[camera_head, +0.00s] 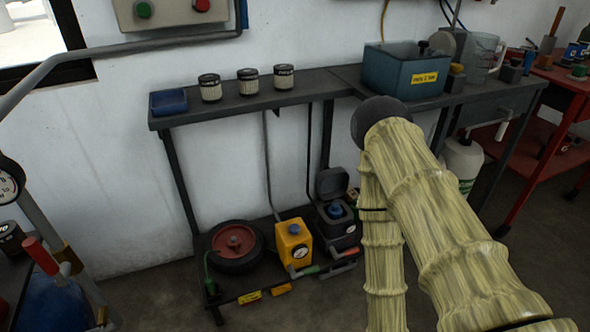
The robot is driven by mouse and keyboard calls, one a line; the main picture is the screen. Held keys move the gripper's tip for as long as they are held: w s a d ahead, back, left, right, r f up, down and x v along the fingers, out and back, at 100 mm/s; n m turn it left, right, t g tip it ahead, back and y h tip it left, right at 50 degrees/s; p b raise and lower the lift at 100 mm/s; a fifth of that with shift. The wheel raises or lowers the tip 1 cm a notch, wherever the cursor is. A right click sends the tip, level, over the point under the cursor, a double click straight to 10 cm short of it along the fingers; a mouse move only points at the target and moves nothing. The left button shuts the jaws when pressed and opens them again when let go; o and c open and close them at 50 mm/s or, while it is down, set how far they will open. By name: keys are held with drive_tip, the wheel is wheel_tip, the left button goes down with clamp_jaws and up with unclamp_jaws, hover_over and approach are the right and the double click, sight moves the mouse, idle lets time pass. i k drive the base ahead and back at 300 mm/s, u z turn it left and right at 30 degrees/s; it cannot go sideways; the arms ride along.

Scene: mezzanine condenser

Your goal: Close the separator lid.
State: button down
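A dark box with a raised lid (332,182) stands on the low shelf against the wall; I take it to be the separator. The lid is tilted up and open at the back of the separator body (350,228), and a blue cap (336,210) shows on its top. My arm, in a pale yellow sleeve, rises from the bottom right to a dark rounded joint, and a second sleeved section runs down to the bottom edge. This section passes just right of the separator in the picture. My gripper is not in view.
Beside the separator stand a yellow unit (293,244) with a gauge and a red-hubbed wheel (236,244). Above them, a narrow shelf (310,92) holds three canisters and a blue tray (169,102). A teal bin (400,72) stands on the bench. Pipework and a gauge are at left.

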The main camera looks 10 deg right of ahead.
sight(333, 183)
drive_tip(key=u, duration=0.8)
drive_tip(key=i, duration=0.6)
drive_tip(key=z, duration=0.7)
